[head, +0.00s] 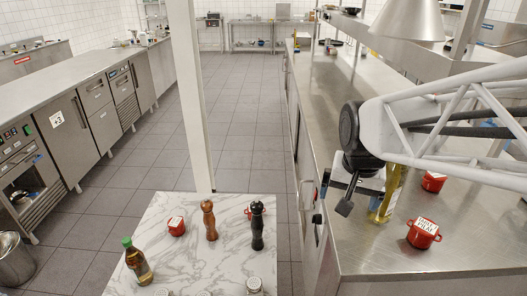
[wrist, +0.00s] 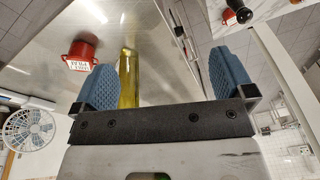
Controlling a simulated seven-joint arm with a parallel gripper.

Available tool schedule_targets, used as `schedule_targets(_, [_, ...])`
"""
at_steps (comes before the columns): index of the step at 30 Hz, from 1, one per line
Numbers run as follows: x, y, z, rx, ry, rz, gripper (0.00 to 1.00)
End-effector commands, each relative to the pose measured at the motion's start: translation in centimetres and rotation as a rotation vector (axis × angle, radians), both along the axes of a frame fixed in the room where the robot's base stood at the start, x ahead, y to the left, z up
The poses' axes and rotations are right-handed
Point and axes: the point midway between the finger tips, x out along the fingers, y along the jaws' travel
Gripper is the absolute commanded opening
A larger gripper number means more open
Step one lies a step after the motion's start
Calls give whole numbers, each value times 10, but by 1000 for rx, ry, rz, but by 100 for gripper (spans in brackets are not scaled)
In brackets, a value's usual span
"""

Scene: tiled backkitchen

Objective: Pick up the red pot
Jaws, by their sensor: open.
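A red pot (head: 424,233) with a white label on its top stands on the steel counter at the right in the head view. A second red pot (head: 433,181) stands farther back, partly hidden by my arm. A smaller-looking red pot (head: 177,226) stands on the marble table; another is mostly hidden behind the dark mill. My gripper (head: 347,196) is open and empty by the counter's left edge, left of a yellow-green bottle. In the wrist view my gripper (wrist: 162,62) has its blue fingers wide apart; a labelled red pot (wrist: 80,55) lies beyond the left finger.
The yellow-green bottle (head: 393,190) stands close beside my gripper; it also shows between the fingers in the wrist view (wrist: 128,78). The marble table (head: 200,262) holds a brown mill (head: 209,221), a dark mill (head: 257,226) and an oil bottle (head: 137,262). A lamp shade (head: 407,20) hangs above the counter.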

Motion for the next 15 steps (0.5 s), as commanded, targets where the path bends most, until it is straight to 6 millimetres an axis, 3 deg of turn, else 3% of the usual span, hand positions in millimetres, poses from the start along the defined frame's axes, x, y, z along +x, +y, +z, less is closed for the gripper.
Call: schedule_targets(15, [123, 33, -33, 51, 45, -255, 100])
